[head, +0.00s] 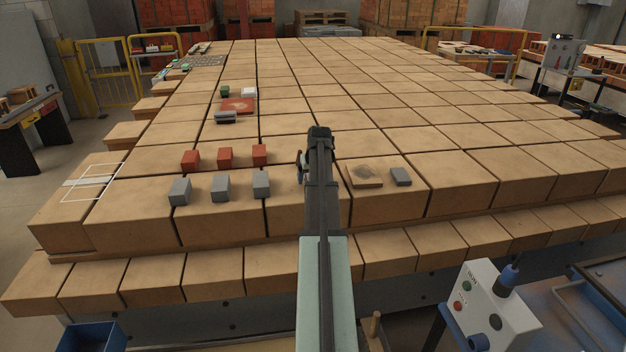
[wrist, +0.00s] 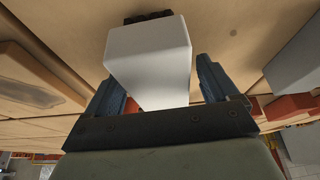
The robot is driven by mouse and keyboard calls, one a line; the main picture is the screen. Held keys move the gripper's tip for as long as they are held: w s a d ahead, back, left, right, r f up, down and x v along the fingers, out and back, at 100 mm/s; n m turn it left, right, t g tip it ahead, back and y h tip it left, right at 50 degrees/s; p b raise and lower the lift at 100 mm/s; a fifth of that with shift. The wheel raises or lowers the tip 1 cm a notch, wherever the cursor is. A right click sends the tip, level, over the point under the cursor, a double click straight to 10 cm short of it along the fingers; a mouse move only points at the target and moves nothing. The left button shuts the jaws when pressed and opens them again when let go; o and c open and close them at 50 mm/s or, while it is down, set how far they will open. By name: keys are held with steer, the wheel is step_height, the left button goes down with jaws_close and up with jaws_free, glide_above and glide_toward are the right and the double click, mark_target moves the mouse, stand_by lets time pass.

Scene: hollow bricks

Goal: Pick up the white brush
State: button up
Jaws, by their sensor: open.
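The white brush (wrist: 150,58) is large in the wrist view. It is a pale block with a dark brown, bristle-like end at the top of the picture. My gripper (wrist: 158,78) is open, with one blue-grey finger on each side of the brush. Gaps show between the brush and both fingers, so it does not look gripped. In the head view my gripper (head: 304,167) is low over the block surface, mostly behind my arm. The brush there is hidden by the arm.
Left of my gripper stand three red bricks (head: 225,157) and three grey bricks (head: 220,186). On the right lie a tan board (head: 363,175) and a dark grey block (head: 401,177). Farther back are a red plate (head: 238,105) and a small white block (head: 248,92).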

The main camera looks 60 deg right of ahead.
steer(key=c, duration=1.1)
steer(key=shift+r, duration=0.15)
step_height(320, 180, up, 10)
steer(key=shift+r, duration=0.15)
steer(key=o, duration=0.6)
steer(key=shift+c, duration=0.2)
steer(key=c, duration=0.4)
steer(key=shift+s, duration=0.1)
